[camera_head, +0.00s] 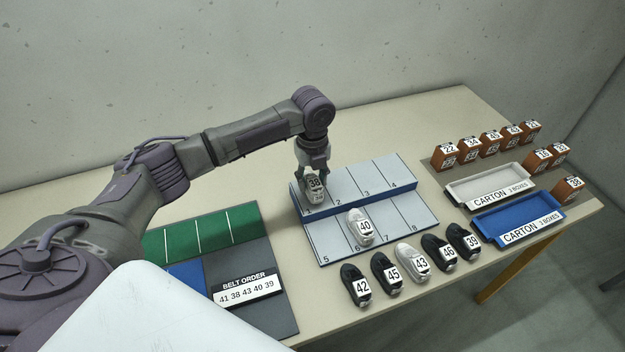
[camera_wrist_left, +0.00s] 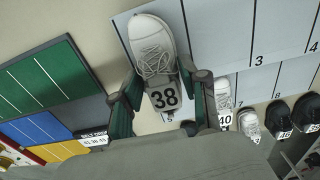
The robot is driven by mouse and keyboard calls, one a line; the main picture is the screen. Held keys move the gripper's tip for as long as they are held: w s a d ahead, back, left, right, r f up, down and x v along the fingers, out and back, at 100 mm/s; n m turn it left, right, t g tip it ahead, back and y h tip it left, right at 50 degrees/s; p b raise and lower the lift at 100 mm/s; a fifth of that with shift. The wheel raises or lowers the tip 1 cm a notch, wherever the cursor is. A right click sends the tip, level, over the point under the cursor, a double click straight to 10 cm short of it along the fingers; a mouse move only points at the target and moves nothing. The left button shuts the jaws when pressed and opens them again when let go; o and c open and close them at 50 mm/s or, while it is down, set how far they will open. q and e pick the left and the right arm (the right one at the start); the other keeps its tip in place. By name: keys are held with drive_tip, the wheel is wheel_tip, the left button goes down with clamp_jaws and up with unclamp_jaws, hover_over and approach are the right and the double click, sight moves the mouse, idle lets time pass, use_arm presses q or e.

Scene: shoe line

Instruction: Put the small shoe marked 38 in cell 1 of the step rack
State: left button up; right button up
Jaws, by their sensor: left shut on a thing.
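The small shoe marked 38 (camera_head: 315,190) is light grey-white with laces and a white label. It is at cell 1 of the step rack (camera_head: 375,178), on the upper step at the left end. My left gripper (camera_head: 314,170) is shut on this shoe from above. My right gripper does not show.
A white shoe marked 40 (camera_head: 360,227) stands on the lower step near cell 6. Shoes including 42 (camera_head: 355,285) and 39 (camera_head: 463,241) line the table in front. Cartons (camera_head: 490,186) and small boxes are at right. A belt order board (camera_head: 247,290) lies at left.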

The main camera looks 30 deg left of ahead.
use_arm(q)
drive_tip(key=shift+f, duration=0.7)
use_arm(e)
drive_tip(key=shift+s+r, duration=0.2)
use_arm(q)
drive_tip(key=shift+f, duration=0.2)
drive_tip(key=o, duration=1.1)
drive_tip(key=shift+o, duration=0.2)
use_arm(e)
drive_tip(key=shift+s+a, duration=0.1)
use_arm(q)
drive_tip(key=shift+r, duration=0.15)
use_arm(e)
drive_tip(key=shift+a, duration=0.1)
